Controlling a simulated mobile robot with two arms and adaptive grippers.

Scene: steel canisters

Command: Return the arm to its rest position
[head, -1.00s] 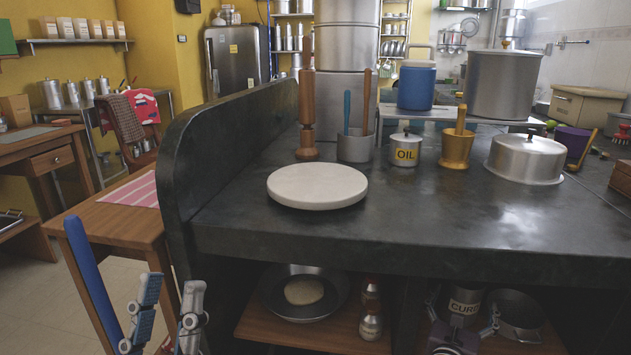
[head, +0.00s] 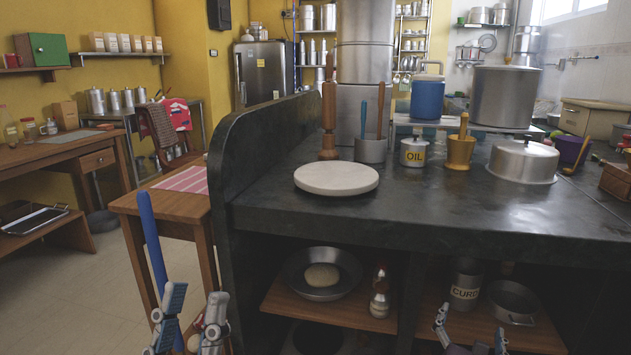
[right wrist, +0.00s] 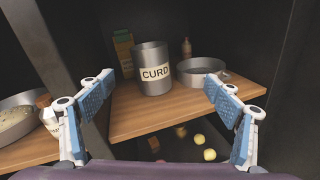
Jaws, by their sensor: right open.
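My left gripper (head: 194,308) is at the bottom left of the head view, in front of the wooden side table. Its fingertips point up and stand apart; no held object can be made out between them. My right gripper (head: 471,326) is low at the bottom right of the head view, in front of the lower shelf. In the right wrist view its fingers (right wrist: 156,88) are spread wide, with nothing between them. The steel CURD canister (right wrist: 152,69) stands upright on the shelf beyond the fingers, apart from them.
The dark counter (head: 400,213) rises ahead, bearing a round white board (head: 336,179) and an OIL canister (head: 413,152). Its lower shelf (head: 335,311) holds a pan with dough (head: 322,275). A blue stick (head: 152,240) stands near my left gripper.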

